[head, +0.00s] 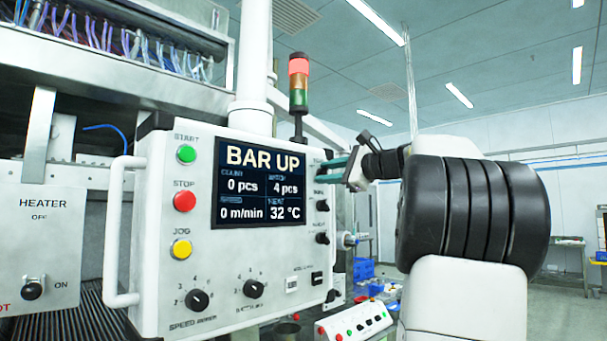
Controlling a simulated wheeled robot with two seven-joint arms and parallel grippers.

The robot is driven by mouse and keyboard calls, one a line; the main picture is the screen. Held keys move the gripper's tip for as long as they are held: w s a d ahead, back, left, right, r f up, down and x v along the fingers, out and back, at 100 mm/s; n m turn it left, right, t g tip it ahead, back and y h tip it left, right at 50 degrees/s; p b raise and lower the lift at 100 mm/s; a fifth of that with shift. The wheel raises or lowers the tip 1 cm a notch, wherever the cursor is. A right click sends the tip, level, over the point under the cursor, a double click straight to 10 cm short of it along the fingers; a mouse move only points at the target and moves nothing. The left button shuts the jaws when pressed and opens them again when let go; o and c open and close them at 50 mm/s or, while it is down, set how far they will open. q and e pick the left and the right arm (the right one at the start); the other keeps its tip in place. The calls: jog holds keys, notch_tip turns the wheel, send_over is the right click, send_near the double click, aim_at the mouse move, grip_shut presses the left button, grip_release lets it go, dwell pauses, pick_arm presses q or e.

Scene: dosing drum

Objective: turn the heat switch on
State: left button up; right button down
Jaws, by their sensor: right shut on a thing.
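A grey heater box (40,245) at the left edge reads HEATER, with OFF above and ON beside its black knob (33,289). The white control panel (170,300) has a column of small black switches down its right side; the middle one (322,205) and the lower one (322,238) show, with labels too small to read surely. My right gripper (336,164) is at the top of this column. Its teal fingers are shut on a small panel switch, which they mostly hide. My left gripper is out of view.
The panel screen (258,185) reads BAR UP and 32 °C. Green, red and yellow buttons line its left side, and a white handle (118,230) sticks out there. A signal tower (299,85) stands behind. A small button box (355,322) is below right.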

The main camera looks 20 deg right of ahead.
dwell(0.5)
jog(key=c, duration=1.1)
grip_release()
jog(key=shift+o, duration=0.2)
jog(key=v, duration=0.7)
jog(key=shift+s+d, duration=0.15)
jog(key=shift+s, duration=0.2)
